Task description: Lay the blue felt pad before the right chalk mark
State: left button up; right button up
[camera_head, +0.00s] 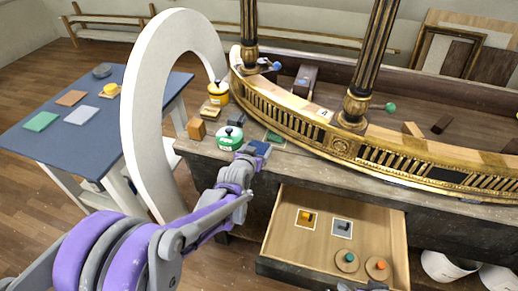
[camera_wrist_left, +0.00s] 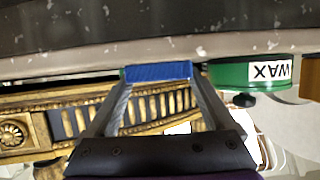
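The blue felt pad (camera_head: 260,148) is at the tip of my left gripper (camera_head: 250,156), above the console's front edge. In the left wrist view the blue pad (camera_wrist_left: 158,72) spans the gap between the two fingertips and touches both. My right gripper is not clearly seen; only a small grey piece shows at the bottom edge of the head view. I cannot make out a chalk mark in either view. The gilt curved rail (camera_head: 340,146) lies on the console top, behind and right of the pad.
A green piece (camera_head: 275,137) lies behind the pad. An open drawer (camera_head: 290,249) juts out below. A white arch (camera_head: 140,110) stands left.

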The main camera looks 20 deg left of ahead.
pick_arm(q)
jog(key=c, duration=0.3)
